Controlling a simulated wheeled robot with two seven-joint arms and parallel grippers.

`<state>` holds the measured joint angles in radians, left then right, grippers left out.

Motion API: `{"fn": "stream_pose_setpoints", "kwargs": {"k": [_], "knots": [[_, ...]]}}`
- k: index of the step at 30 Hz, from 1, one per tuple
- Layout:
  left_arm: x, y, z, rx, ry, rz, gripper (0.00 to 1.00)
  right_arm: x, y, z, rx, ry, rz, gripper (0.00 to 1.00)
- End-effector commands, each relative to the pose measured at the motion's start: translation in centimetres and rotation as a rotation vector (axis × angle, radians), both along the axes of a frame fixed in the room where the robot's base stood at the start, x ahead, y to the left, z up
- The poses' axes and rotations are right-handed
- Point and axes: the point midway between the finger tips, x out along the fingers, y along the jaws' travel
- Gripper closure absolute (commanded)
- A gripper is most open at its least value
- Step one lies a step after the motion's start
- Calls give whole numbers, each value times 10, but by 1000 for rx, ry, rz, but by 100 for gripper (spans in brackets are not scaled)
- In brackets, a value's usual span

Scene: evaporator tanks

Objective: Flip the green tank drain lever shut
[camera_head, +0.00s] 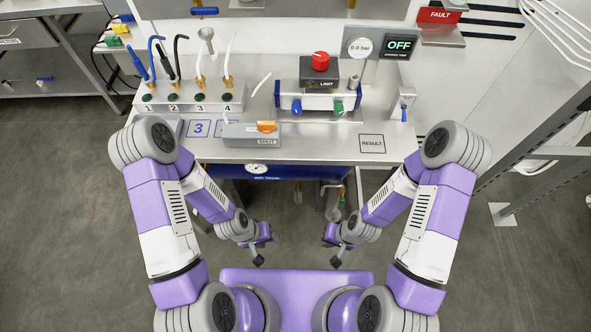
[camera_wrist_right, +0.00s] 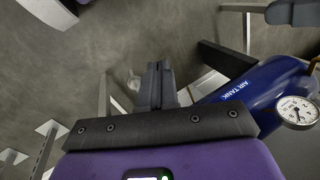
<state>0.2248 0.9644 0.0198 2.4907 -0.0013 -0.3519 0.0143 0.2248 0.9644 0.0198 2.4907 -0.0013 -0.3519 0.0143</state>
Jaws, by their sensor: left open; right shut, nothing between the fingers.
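The blue air tank (camera_head: 300,172) sits under the front edge of the bench, mostly hidden by the bench top. It also shows in the right wrist view (camera_wrist_right: 250,92), to the right of my fingers. A small green part (camera_head: 342,203), which looks like the drain lever, hangs below the tank's right end; its exact angle is too small to tell. My right gripper (camera_head: 336,262) is below and in front of it, apart from it. Its fingers (camera_wrist_right: 157,82) are shut and empty. My left gripper (camera_head: 259,262) is open and empty, low in front of the bench.
A gauge (camera_head: 257,169) is on the tank's left end. The bench top (camera_head: 320,146) overhangs the tank. On it are a valve block with a green knob (camera_head: 338,107) and a grey device (camera_head: 250,135). A metal frame (camera_head: 545,150) stands right. Floor is clear left.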

Motion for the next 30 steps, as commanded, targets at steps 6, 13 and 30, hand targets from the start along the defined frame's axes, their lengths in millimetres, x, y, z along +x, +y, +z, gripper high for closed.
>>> {"fn": "stream_pose_setpoints", "kwargs": {"k": [6, 13, 30], "knots": [[0, 0, 0, 0, 0, 0, 60, 4, 1, -3, -3, -12, 1, 100], [0, 0, -6, 0, 0, 0, 60, 73, 19, -42, -79, -210, 8, 100], [0, 0, -23, 0, 0, 0, 60, 175, 39, -150, -784, -434, 6, 100]]}}
